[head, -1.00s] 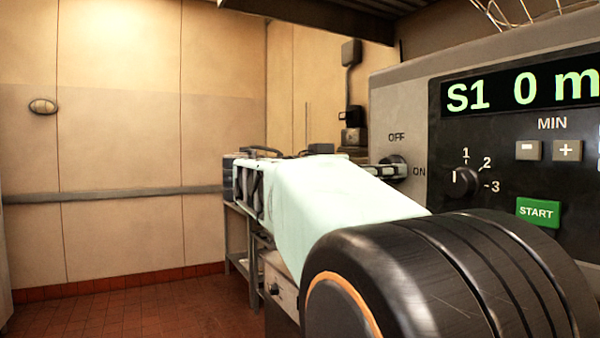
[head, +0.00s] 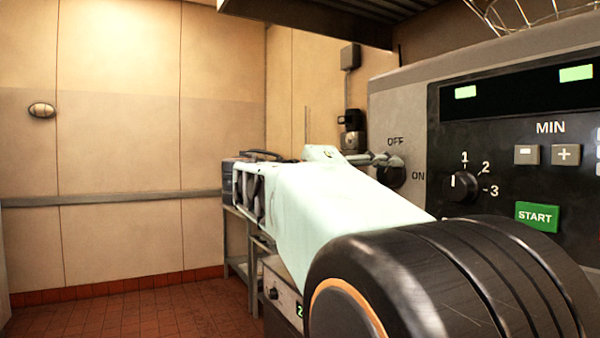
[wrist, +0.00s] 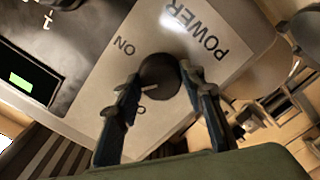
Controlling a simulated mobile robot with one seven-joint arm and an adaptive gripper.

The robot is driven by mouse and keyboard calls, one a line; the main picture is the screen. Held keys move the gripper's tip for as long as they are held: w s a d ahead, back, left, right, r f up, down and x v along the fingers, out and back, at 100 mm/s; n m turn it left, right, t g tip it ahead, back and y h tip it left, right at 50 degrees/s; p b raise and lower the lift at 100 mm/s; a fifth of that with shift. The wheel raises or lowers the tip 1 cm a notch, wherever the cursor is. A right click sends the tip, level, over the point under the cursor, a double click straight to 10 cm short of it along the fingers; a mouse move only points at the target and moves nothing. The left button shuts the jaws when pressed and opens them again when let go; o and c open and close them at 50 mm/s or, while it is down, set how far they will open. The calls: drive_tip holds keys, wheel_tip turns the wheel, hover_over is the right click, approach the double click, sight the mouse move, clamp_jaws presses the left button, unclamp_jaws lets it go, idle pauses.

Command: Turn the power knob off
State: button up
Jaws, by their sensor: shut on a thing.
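The black power knob (head: 391,176) is on the grey front of the machine at right in the head view, with OFF above it and ON to its right. In the wrist view the knob (wrist: 160,76) sits between my two fingers. Its white mark points down and left, toward a partly hidden label starting with O; the ON label (wrist: 124,46) is up and left. My gripper (wrist: 159,74) is shut on the knob, one finger on each side. In the head view my gripper (head: 386,160) reaches the knob from the left, and the knob is partly covered.
My arm fills the lower middle. A low metal table (head: 236,240) stands behind it; open floor is at left.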

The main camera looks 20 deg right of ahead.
drive_tip(key=n, duration=0.1)
drive_tip(key=n+p, duration=0.1)
drive_tip(key=n, duration=0.1)
drive_tip(key=shift+r+n+p, duration=0.2)
drive_tip(key=shift+n+p, duration=1)
drive_tip(key=shift+n, duration=0.8)
drive_tip(key=shift+f, duration=0.1)
drive_tip(key=o, duration=1.1)
drive_tip(key=shift+o, duration=0.2)
drive_tip(key=s+a, duration=0.1)
drive_tip(key=a, duration=1.1)
